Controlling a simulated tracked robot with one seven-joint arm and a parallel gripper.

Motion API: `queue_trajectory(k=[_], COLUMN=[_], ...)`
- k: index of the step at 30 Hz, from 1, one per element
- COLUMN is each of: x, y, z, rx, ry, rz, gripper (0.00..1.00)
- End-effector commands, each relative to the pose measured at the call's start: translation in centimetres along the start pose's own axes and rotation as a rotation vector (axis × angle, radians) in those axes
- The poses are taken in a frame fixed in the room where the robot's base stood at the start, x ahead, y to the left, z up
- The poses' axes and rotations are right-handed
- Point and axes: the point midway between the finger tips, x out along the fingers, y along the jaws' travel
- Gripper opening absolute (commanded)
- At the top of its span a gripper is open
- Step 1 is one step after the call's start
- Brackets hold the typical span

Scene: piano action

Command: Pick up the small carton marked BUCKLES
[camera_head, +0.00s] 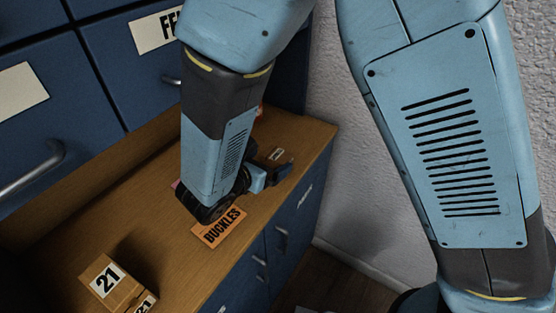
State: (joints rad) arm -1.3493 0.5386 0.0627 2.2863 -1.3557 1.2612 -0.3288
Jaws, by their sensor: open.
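The small orange carton marked BUCKLES (220,229) sits on the wooden cabinet top, near its front edge. Its labelled face shows, and its upper part is partly hidden behind my arm's wrist. My gripper (278,173) is beyond the carton, above and to the right of it in the picture. It is open, and I see nothing between its fingers. My wrist covers much of the gripper, so its exact height above the wood cannot be told.
A cardboard box marked 21 (108,283) stands on the wooden top (165,235) at the lower left. Blue drawers (130,75) with metal handles rise behind. Something pink and something orange show partly behind my arm. A grey wall (345,170) is at the right.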

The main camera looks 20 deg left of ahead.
Motion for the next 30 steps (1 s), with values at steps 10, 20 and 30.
queue_trajectory(k=[10, 20, 30], x=[4.1, 5.0, 5.0], y=[0.1, 0.1, 0.1], z=[-0.2, -0.1, -0.1], rx=[0.001, 0.001, 0.001], ry=[-0.001, 0.0, 0.0], rz=[-0.004, -0.001, -0.002], gripper=[1.0, 0.99, 0.67])
